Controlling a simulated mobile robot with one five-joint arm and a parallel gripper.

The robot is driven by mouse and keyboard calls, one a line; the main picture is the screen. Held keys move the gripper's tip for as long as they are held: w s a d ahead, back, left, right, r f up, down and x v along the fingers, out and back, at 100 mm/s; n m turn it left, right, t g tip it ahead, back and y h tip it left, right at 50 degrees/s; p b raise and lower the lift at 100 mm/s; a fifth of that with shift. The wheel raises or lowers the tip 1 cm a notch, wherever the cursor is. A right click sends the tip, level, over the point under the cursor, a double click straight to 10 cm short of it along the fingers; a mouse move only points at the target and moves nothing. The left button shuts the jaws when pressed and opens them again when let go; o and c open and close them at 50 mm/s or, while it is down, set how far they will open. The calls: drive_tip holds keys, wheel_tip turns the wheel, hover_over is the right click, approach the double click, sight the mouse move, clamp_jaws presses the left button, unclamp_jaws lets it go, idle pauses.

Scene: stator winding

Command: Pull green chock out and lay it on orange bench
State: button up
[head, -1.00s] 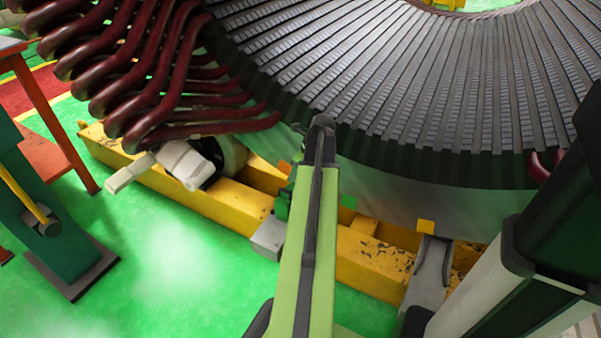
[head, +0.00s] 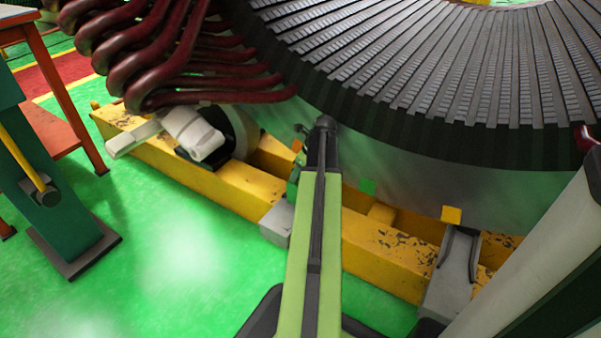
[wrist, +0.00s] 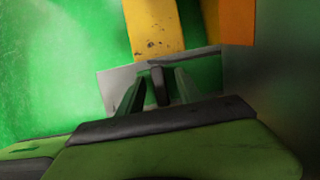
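My gripper's end is hidden behind my arm in the head view. In the wrist view my gripper (wrist: 160,76) has two dark green fingers apart, with a dark post showing between them. A grey bracket (wrist: 117,84) lies beyond the fingertips. No chock is clearly seen in the fingers. The orange bench (head: 62,134) stands at the left.
The yellow beam (head: 375,250) runs under the stator (head: 420,110). An orange block (wrist: 236,20) is at upper right in the wrist view. A white motor (head: 195,133) and dark red coils (head: 190,85) are at left. The green floor (head: 170,240) is clear.

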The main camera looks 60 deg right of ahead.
clamp_jaws()
idle(1.3)
